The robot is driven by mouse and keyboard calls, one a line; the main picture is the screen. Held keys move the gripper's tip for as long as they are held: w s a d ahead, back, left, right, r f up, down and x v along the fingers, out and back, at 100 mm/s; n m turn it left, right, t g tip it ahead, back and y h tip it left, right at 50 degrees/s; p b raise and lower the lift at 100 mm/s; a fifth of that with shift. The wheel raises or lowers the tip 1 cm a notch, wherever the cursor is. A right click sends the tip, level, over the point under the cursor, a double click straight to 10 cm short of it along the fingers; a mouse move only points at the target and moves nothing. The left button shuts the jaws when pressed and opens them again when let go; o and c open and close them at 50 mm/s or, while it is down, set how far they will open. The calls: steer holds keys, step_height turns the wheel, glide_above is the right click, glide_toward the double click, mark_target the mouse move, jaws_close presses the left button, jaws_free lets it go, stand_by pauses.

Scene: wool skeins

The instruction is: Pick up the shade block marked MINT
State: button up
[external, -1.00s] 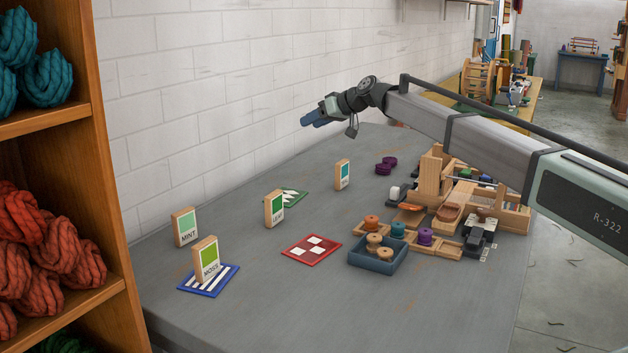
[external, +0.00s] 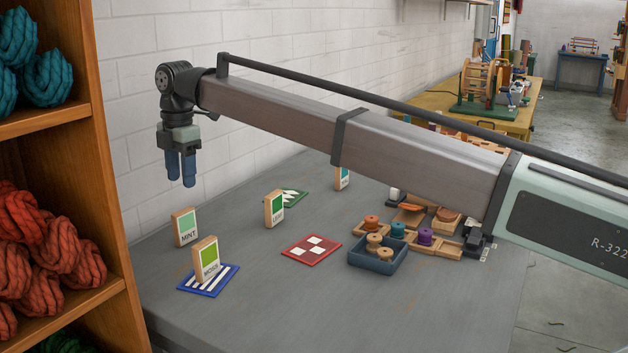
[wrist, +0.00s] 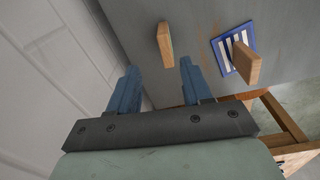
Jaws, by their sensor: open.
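The block marked MINT (external: 186,227) stands upright on the grey table near the wall, with a pale green patch on its face. My gripper (external: 181,184) is open and empty, pointing down above the MINT block, with clear air between them. In the wrist view a wooden block (wrist: 165,45), which looks like the MINT block, shows from above between and beyond the blue fingers (wrist: 157,78). Its label cannot be read there.
A block marked MOSS (external: 206,260) stands on a blue striped mat (external: 225,282), close to MINT. A block reading LEAF (external: 274,209) stands farther back. A red mat (external: 311,249) and a blue tray (external: 377,262) lie to the right. The white wall (external: 150,100) is close behind.

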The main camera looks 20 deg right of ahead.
mark_target(187, 242)
steer(key=shift+s+a+n, duration=0.3)
steer(key=shift+s+a, duration=0.15)
steer(key=shift+s, duration=0.15)
steer(key=shift+f, duration=0.2)
step_height(187, 242, down, 13)
steer(key=shift+d+f, duration=0.1)
steer(key=shift+d, duration=0.05)
steer(key=shift+c, duration=0.3)
jaws_close()
